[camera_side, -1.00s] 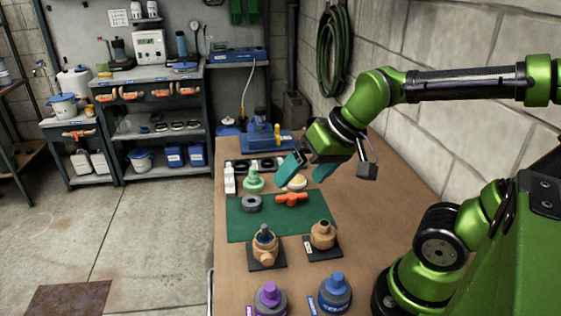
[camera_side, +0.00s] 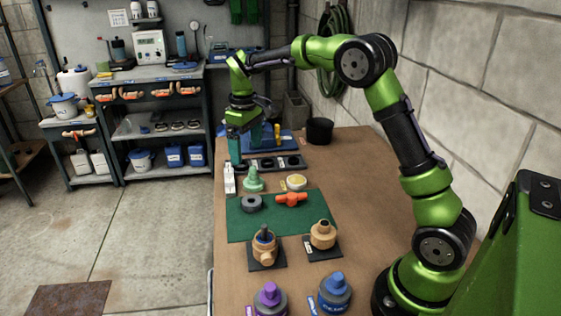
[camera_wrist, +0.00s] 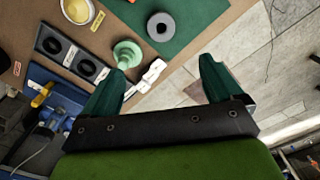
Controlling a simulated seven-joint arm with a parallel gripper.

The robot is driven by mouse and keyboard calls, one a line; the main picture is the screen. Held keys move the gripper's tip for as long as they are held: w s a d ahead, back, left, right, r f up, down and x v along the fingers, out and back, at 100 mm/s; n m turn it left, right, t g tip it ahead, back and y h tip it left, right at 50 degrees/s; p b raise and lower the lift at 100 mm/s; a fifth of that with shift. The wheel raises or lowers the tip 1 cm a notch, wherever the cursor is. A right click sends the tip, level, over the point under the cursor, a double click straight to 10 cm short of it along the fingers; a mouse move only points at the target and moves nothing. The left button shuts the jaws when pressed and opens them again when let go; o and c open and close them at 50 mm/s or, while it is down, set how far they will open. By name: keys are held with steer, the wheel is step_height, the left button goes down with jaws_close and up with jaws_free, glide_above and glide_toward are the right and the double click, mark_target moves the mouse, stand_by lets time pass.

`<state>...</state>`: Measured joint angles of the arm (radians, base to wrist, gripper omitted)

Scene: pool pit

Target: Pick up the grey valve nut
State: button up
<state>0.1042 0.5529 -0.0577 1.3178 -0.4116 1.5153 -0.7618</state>
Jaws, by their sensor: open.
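The grey valve nut (camera_side: 251,202) is a dark grey ring lying flat on the green mat (camera_side: 243,232), toward its far left corner. It also shows in the wrist view (camera_wrist: 161,26), top centre, with its hole facing the camera. My gripper (camera_side: 246,152) is above the far left part of the table, beyond the nut and apart from it. In the wrist view its two teal fingers (camera_wrist: 160,78) are spread wide with nothing held between them. The light green fitting (camera_wrist: 126,53) and a white bottle (camera_wrist: 152,73) appear near the gap between the fingers.
An orange valve handle (camera_side: 291,199) lies right of the nut. A black tray (camera_side: 272,163) and blue device (camera_side: 282,142) are near my gripper. The table's right side is clear.

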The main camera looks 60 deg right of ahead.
glide_above(250, 196)
steer(key=f, duration=0.7)
steer(key=a+f, duration=0.1)
steer(key=f, duration=0.3)
steer(key=shift+s, duration=0.35)
steer(key=shift+s+a+f, duration=0.1)
steer(key=shift+f, duration=2.55)
